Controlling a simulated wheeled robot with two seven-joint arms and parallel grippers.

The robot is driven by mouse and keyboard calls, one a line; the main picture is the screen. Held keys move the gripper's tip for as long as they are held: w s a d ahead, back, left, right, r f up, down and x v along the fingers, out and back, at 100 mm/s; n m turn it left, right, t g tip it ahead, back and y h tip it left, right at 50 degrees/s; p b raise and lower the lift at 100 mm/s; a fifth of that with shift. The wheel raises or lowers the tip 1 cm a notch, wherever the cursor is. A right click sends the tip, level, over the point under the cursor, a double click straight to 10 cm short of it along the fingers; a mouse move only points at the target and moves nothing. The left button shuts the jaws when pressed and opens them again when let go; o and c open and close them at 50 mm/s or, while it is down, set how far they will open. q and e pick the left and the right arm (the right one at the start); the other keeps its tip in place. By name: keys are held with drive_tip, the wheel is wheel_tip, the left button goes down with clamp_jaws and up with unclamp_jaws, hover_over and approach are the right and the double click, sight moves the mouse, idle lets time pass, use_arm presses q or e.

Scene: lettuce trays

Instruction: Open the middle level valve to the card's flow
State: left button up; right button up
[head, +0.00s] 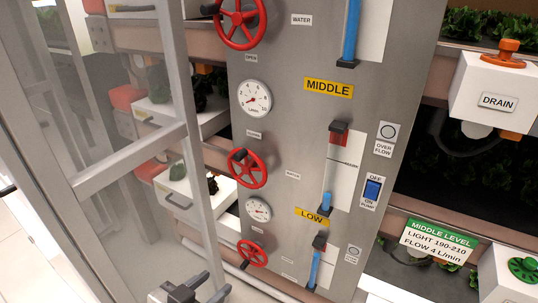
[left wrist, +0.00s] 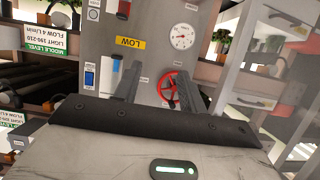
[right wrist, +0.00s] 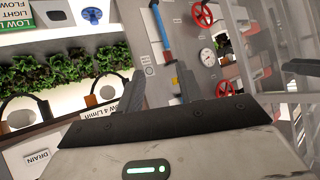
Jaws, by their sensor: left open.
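The grey panel carries a yellow MIDDLE label (head: 328,88). Left of it is the middle flow gauge (head: 254,97), its needle low on the scale, seemingly near zero. Below the gauge is the red middle valve wheel (head: 247,168) with a dark knob. The green-topped card (head: 438,241) reads MIDDLE LEVEL, LIGHT 190-210, FLOW 4 L/min. My left gripper (head: 195,285) is open and empty, low in the head view, below and left of the wheel and apart from it. My right gripper (right wrist: 157,92) shows only in its wrist view, fingers apart and empty.
The low valve wheel (head: 252,253) and low gauge (head: 258,210) sit below; the top wheel (head: 240,22) is above. A glass door frame (head: 172,135) stands open at left. Sliders and a blue pump switch (head: 373,189) are right of the wheels. A DRAIN box (head: 498,85) juts out at right.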

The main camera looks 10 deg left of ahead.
sight(236, 159)
use_arm(q)
drive_tip(key=w+a+r+m+t+h, duration=0.1)
drive_tip(key=w+a+r+t, duration=0.15)
drive_tip(key=w+r, duration=0.3)
drive_tip(key=w+a+r+m+t+h, duration=0.1)
drive_tip(key=w+a+r+m+t, duration=0.1)
drive_tip(key=w+a+r, duration=0.35)
drive_tip(key=shift+g, duration=0.25)
drive_tip(key=x, duration=0.4)
drive_tip(key=d+r+x, duration=0.1)
drive_tip(key=x, duration=0.8)
drive_tip(key=shift+d+r, duration=0.35)
drive_tip(key=shift+w+d, duration=0.2)
drive_tip(key=shift+w, duration=0.2)
clamp_jaws()
